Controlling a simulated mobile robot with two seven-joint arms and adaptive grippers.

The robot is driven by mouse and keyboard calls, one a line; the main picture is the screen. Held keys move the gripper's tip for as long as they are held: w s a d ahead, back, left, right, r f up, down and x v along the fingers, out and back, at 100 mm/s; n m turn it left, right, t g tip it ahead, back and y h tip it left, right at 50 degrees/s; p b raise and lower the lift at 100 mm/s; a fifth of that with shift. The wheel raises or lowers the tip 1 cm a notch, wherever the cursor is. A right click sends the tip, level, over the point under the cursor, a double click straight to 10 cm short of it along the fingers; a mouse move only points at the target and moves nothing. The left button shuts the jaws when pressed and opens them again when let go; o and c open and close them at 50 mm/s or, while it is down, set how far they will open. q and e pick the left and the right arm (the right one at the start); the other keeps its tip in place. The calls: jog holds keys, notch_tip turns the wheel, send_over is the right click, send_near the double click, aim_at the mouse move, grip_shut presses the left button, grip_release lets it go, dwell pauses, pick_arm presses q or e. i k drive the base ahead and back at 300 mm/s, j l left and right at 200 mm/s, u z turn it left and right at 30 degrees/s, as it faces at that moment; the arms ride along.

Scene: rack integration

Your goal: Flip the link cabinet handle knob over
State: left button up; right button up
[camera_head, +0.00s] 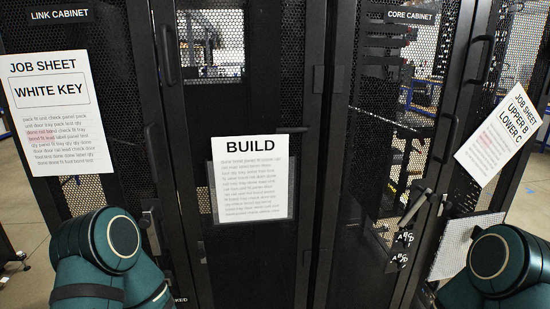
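The link cabinet (110,160) stands at the left, a black perforated door under a "LINK CABINET" label (59,14). A small grey latch-like part (151,225) sits low on its right edge; it is probably the handle knob, but its exact shape and which way it faces are hard to tell. A dark vertical pull handle (166,55) is higher up by the same edge. My teal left arm is at the bottom left, below and left of the latch, and partly covers the lower door. My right arm is at the bottom right. Neither gripper is visible.
A white job sheet (60,135) hangs on the link cabinet. A "BUILD" sheet (250,205) hangs on the middle door. The core cabinet (375,130) stands right, with a grey lever handle (414,207) and black tags (398,259). Another job sheet (500,135) hangs tilted at far right.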

aim_at(146, 222)
jog(key=u, duration=1.35)
